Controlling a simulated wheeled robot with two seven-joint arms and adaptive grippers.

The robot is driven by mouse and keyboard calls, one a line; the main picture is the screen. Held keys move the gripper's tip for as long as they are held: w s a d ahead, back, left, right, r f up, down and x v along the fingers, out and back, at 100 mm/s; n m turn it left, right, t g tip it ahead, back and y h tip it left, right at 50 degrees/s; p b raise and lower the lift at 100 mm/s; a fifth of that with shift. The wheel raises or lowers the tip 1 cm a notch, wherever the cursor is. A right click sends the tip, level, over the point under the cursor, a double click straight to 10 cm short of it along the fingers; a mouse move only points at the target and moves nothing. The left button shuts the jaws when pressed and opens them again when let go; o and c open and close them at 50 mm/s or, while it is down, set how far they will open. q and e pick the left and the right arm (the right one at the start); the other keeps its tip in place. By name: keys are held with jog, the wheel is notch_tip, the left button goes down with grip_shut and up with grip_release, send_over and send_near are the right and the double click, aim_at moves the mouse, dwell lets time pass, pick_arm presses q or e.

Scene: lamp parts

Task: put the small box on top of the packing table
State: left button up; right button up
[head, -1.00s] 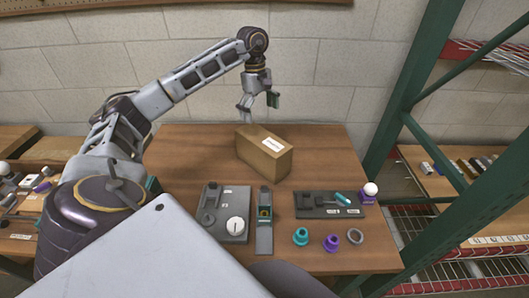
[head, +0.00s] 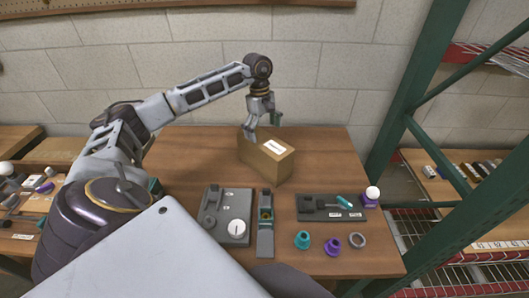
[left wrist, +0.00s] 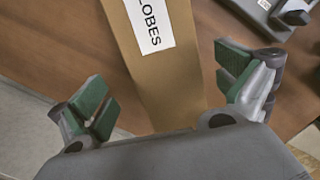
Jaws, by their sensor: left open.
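The small box (head: 258,161) is a closed brown cardboard carton with a white label on top. It sits at the back of the brown wooden packing table (head: 190,145). My left gripper (head: 262,127) is open, pointing down just above the far end of the box. In the left wrist view the box (left wrist: 172,75) lies between the spread green-padded fingers of the gripper (left wrist: 165,100), and its label reads "LOBES", partly cut off. Whether a finger touches the box I cannot tell. My right gripper is not in view.
In front of the box lie a grey tray (head: 238,202), a narrow grey fixture (head: 265,240) and a dark parts tray (head: 310,216). Teal and purple fittings and a ring (head: 357,240) lie near the front right. A green rack post (head: 410,100) stands at the right.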

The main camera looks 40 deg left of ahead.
aim_at(264, 139)
pick_arm(q)
jog(key=shift+d+f, duration=0.15)
jog(key=shift+f, duration=0.9)
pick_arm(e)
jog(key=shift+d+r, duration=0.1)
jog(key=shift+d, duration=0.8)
pick_arm(q)
jog(key=shift+f, duration=0.1)
jog(key=shift+s+d+f, duration=0.1)
jog(key=shift+f, duration=0.4)
jog(key=f, duration=0.2)
jog(key=shift+s+d+f, duration=0.15)
jog(key=shift+s+f, duration=0.05)
jog(key=shift+f, duration=0.1)
jog(key=shift+f+p, duration=0.3)
jog(key=shift+f, duration=0.4)
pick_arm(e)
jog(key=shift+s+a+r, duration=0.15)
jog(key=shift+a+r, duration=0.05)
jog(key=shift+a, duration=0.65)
